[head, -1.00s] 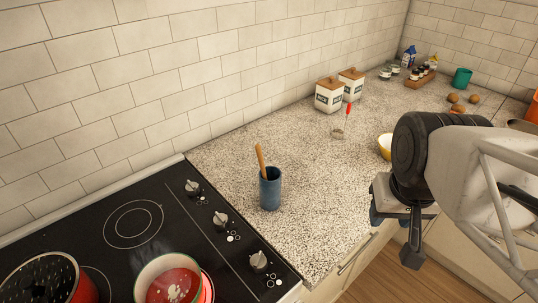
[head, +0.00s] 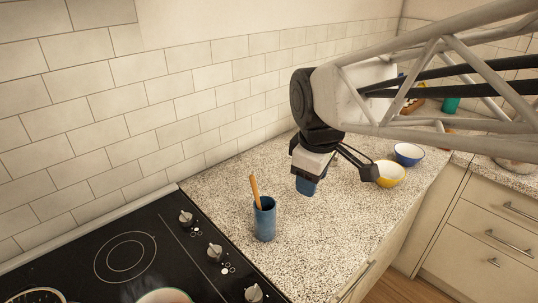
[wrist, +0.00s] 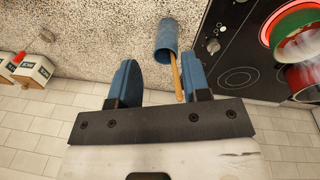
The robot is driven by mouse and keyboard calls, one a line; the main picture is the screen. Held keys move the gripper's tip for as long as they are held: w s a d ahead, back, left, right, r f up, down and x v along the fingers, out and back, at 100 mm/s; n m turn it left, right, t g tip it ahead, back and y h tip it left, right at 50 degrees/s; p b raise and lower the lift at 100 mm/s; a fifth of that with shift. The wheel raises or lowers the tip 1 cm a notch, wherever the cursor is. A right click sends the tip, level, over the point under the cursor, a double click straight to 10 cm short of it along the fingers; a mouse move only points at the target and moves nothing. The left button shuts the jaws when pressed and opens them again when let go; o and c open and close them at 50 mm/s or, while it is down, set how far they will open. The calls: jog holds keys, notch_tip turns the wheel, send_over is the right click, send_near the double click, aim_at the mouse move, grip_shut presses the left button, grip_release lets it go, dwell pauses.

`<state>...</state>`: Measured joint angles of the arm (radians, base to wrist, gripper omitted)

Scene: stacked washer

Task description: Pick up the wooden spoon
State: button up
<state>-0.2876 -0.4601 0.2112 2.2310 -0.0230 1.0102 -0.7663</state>
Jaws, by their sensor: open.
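The wooden spoon (head: 256,192) leans in a blue cup (head: 265,220) on the speckled counter beside the stove, its handle sticking up out of the rim. The spoon's lower part is hidden inside the cup. My gripper (head: 306,183) is above the counter, to the right of the cup and apart from it. In the wrist view the gripper (wrist: 162,88) is open and its blue fingers are empty. There the cup (wrist: 166,42) lies beyond the fingers, and the spoon handle (wrist: 177,76) shows close to the right finger.
The black stove (head: 130,255) with knobs and a pot (head: 165,296) is left of the cup. Yellow (head: 389,173) and blue (head: 408,154) bowls stand to the right. White canisters (wrist: 32,70) show in the wrist view. A tiled wall runs behind; counter around the cup is clear.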

aim_at(253, 183)
jog(key=w+a+n, duration=0.1)
jog(key=a+n, duration=0.1)
jog(key=a, duration=0.2)
jog(key=w+a+n, duration=0.2)
jog(key=a+n, duration=0.1)
jog(key=a, duration=0.1)
jog(key=w+a+n, duration=0.2)
jog(key=a+n, duration=0.1)
jog(key=a, duration=0.1)
jog(key=shift+w+r+g, duration=0.2)
jog(key=shift+r+g, duration=0.1)
jog(key=shift+r, duration=0.1)
jog(key=shift+w+f, duration=0.1)
jog(key=shift+f, duration=1.15)
jog(key=shift+f, duration=0.1)
jog(key=shift+w+a+f, duration=0.1)
jog(key=shift+w+f, duration=0.05)
jog(key=shift+f, duration=1.1)
jog(key=shift+w+a+f, duration=0.1)
jog(key=shift+w+f, duration=0.05)
jog(key=shift+f, duration=1.1)
grip_shut()
